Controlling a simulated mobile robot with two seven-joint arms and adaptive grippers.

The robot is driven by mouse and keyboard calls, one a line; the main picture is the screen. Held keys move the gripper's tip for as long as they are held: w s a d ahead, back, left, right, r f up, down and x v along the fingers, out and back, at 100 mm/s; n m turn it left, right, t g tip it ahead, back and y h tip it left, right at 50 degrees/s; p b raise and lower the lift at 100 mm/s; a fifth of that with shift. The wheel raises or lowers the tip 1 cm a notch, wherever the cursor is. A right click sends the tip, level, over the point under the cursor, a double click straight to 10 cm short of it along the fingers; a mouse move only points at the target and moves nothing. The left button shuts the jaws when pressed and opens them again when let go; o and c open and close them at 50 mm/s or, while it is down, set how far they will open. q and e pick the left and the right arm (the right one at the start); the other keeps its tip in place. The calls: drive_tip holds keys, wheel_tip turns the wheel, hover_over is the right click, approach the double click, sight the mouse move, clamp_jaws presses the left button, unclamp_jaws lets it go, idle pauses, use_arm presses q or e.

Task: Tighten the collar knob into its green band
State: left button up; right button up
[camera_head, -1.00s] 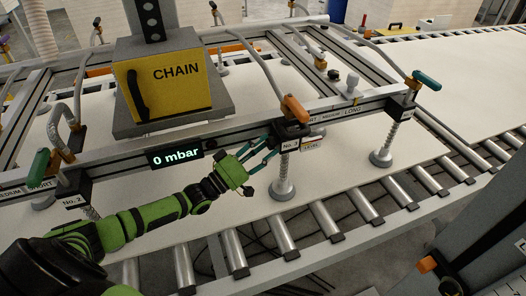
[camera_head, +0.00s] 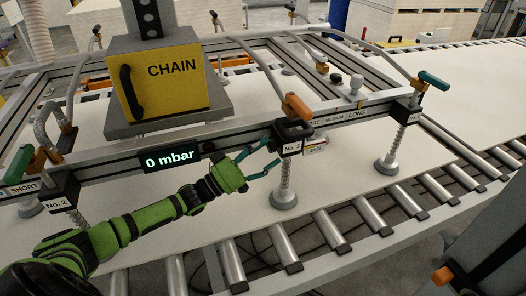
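My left gripper (camera_head: 266,160) has a green body and thin teal fingers. It is just left of the No. 3 suction-cup collar (camera_head: 290,143), below the front beam of the gantry. Its fingers are spread apart with nothing visible between them, and their tips are close to the collar; I cannot tell whether they touch it. The collar's knob and green band cannot be made out at this size. My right gripper is not in view.
The No. 3 spring stem and cup (camera_head: 283,198) stand on a large pale board (camera_head: 330,185). An orange lever (camera_head: 297,106) sits above the collar. A yellow CHAIN box (camera_head: 165,82) and a display reading 0 mbar (camera_head: 170,157) are to the left. Rollers (camera_head: 328,230) run along the front.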

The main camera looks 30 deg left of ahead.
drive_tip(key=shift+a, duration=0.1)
use_arm(q)
drive_tip(key=shift+s+a, duration=0.1)
drive_tip(key=shift+s, duration=0.15)
drive_tip(key=v, duration=1.1)
drive_tip(key=shift+a+f, duration=0.2)
drive_tip(key=shift+s, duration=0.15)
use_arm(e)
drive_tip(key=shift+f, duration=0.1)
